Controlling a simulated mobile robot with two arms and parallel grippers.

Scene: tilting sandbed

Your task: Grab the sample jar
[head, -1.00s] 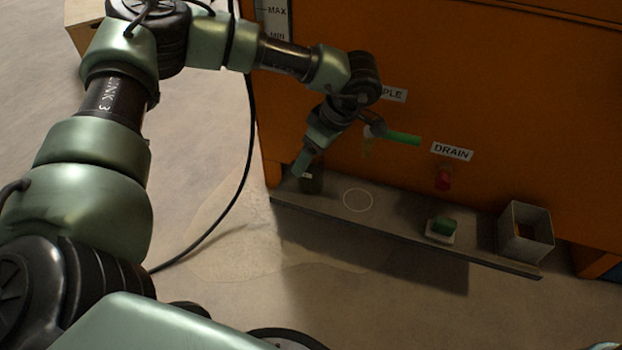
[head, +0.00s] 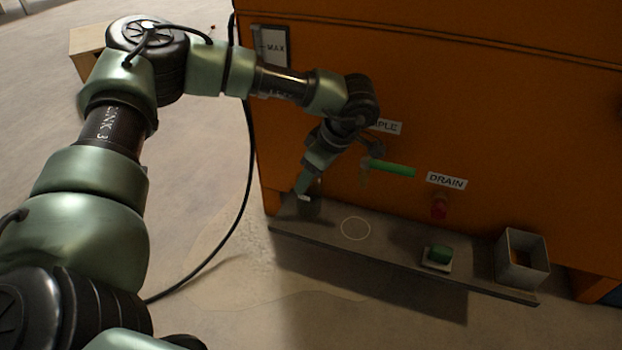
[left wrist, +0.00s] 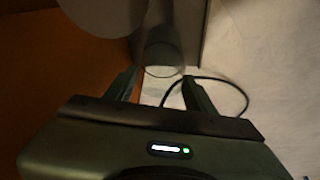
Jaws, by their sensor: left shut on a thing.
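The sample jar (head: 311,208) is a small dark, see-through vessel at the left end of the grey ledge (head: 390,254). My left gripper (head: 302,188) reaches down to it, and its fingers are shut on the jar. In the left wrist view, the jar (left wrist: 162,52) appears as a dim glass cylinder between the two green fingers of the gripper (left wrist: 159,88). Much of the jar is hidden by the gripper in the head view. My right gripper is not in view.
A white circle (head: 356,229) marks the ledge right of the jar. A green-topped block (head: 437,256) and an open grey box (head: 521,260) stand farther right. A black cable (head: 250,170) hangs left.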

